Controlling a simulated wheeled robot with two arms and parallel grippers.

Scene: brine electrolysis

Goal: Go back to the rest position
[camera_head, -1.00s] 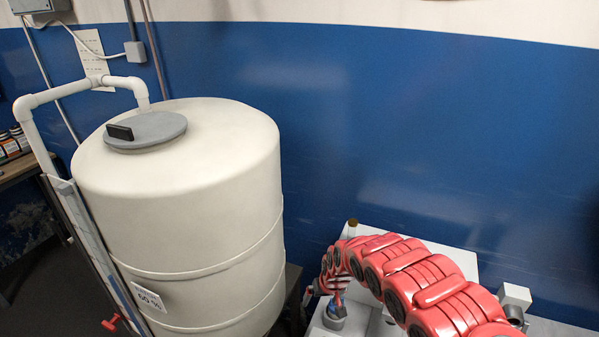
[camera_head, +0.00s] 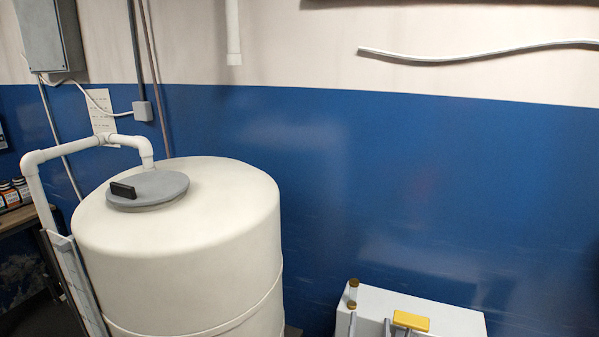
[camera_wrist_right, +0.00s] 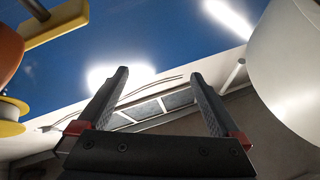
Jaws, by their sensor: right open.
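My right gripper (camera_wrist_right: 160,74) shows in the right wrist view with its two dark fingers spread apart and nothing between them. Blue and white wall surfaces and a bright light reflection lie beyond the fingers. No part of either arm shows clearly in the head view. My left gripper is in neither current view.
A large white tank (camera_head: 190,255) with a grey lid (camera_head: 150,192) stands at left in the head view. A white pipe (camera_head: 34,200) runs beside it. A white box (camera_head: 445,318) with a yellow part (camera_head: 411,321) is at lower right. An orange object (camera_wrist_right: 8,50) is at the wrist view's left edge.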

